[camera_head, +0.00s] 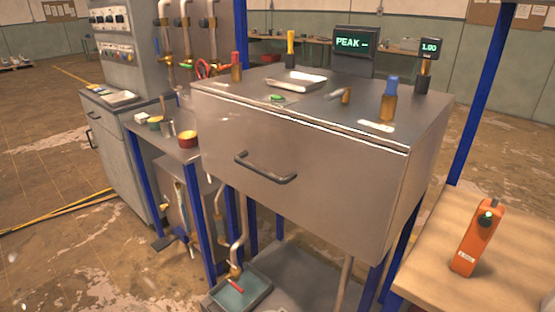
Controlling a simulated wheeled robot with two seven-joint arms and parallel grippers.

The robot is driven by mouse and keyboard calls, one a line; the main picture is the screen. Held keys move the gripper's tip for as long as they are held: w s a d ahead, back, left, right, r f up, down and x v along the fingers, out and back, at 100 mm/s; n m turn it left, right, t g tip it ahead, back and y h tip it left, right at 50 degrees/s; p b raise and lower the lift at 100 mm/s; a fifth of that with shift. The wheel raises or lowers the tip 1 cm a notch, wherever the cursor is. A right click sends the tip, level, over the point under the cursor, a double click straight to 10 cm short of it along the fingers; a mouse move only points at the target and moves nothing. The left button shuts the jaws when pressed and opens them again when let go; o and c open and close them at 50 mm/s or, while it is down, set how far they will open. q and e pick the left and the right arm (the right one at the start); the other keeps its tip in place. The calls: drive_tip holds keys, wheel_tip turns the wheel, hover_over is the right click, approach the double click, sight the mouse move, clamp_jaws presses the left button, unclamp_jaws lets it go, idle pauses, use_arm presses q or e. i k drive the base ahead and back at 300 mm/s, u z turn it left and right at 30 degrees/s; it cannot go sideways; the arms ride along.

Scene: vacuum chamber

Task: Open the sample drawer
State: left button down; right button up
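The sample drawer (330,193) is the broad grey metal front of the chamber box in the middle of the head view. It looks shut, with its front flush under the top. A dark bar handle (265,174) is fixed across its front, left of the middle. Nothing touches the handle. Neither of my grippers shows in this view.
Bottles, a tray (295,82), and a "PEAK" display (354,42) stand on the box top (262,92). An orange handheld device (477,237) stands on a wooden table (500,285) at right. Blue posts frame the box. A bench with cups (187,139) is at left.

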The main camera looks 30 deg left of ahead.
sight(343, 189)
drive_tip(key=u, duration=1.05)
drive_tip(key=k, duration=0.35)
drive_tip(key=u, duration=0.45)
drive_tip(key=i, duration=1)
drive_tip(key=z, duration=0.05)
